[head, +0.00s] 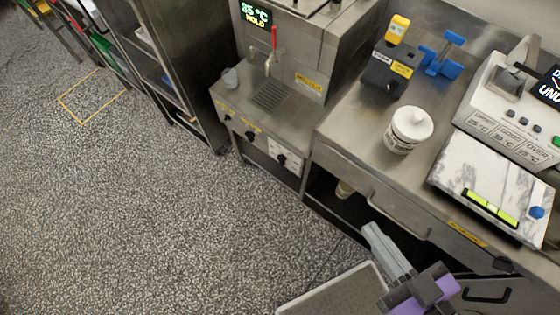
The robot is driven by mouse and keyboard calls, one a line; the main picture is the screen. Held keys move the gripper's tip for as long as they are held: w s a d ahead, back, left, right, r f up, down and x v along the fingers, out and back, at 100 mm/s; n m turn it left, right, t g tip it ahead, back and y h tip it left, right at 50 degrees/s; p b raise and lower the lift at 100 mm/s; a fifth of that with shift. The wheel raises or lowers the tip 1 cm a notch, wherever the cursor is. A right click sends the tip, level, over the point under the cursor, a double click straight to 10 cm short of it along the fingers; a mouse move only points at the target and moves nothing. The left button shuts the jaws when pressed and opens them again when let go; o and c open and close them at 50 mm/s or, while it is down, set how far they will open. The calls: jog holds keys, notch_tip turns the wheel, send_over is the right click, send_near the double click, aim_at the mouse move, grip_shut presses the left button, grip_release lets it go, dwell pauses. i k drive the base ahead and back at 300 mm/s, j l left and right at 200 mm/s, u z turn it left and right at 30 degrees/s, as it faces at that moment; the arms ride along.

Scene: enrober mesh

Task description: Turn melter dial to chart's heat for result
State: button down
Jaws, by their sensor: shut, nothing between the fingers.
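The melter (325,45) is a steel machine at the top middle, with a display (255,12) reading "35 °C HOLD" and a red-handled tap. Its lower front carries several dark dials: a left dial (226,117), a middle dial (250,135) and a right dial (281,159) on a white plate. Their pointer settings are too small to read. A grey device (510,110) at the right bears panels with small print, including temperatures that look like 25 °C; I cannot tell if this is the chart. My gripper (371,229) is shut and empty, low in front of the counter, away from the dials.
A marble-topped unit (480,175) is at the right. A counter handle (398,217) juts out near my gripper. The speckled floor at left is clear.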

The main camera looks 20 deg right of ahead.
aim_at(281, 159)
jog(key=k, duration=0.25)
jog(key=k+z, duration=0.2)
jog(key=z, duration=0.25)
jog(key=k+l+z, duration=0.1)
jog(key=z, duration=0.35)
jog(key=i+j+z, duration=0.15)
jog(key=z, duration=0.2)
jog(key=i+j+z, duration=0.1)
jog(key=j+z, duration=0.2)
jog(key=i+j, duration=0.1)
jog(key=k+u, duration=0.25)
jog(key=k, duration=0.2)
jog(key=i+j+u, duration=0.1)
jog(key=u, duration=0.4)
jog(key=i+j+u, duration=0.1)
jog(key=u, duration=0.4)
jog(key=i+j+u, duration=0.15)
jog(key=u, duration=0.35)
jog(key=i, duration=0.15)
